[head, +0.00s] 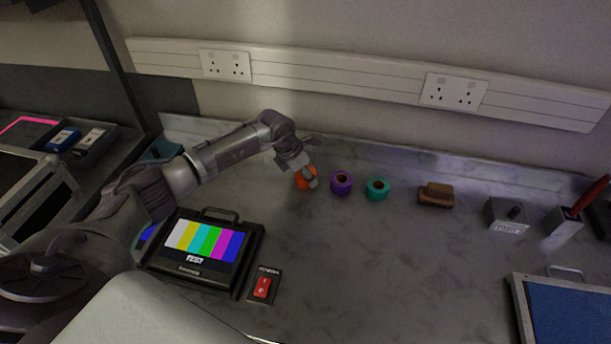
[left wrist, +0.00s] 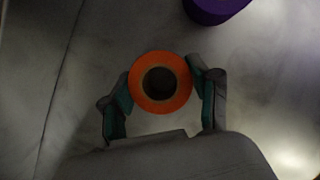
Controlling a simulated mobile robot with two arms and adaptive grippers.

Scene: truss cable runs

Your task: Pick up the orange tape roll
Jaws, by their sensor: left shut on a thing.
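The orange tape roll (head: 304,178) is at my left gripper (head: 308,180), over the back of the grey worktop in the head view. In the left wrist view the orange tape roll (left wrist: 160,62) shows as a ring with a dark centre hole. The two green-padded fingers of my left gripper (left wrist: 160,88) are closed against its left and right sides. In the head view the fingers hide part of the roll. I cannot tell whether it is touching the worktop. My right gripper is not in view.
A purple tape roll (head: 341,182) stands just right of the orange one, with a teal roll (head: 377,188) beyond it. A test screen (head: 205,246) and red switch (head: 262,287) are in front. The middle worktop is clear.

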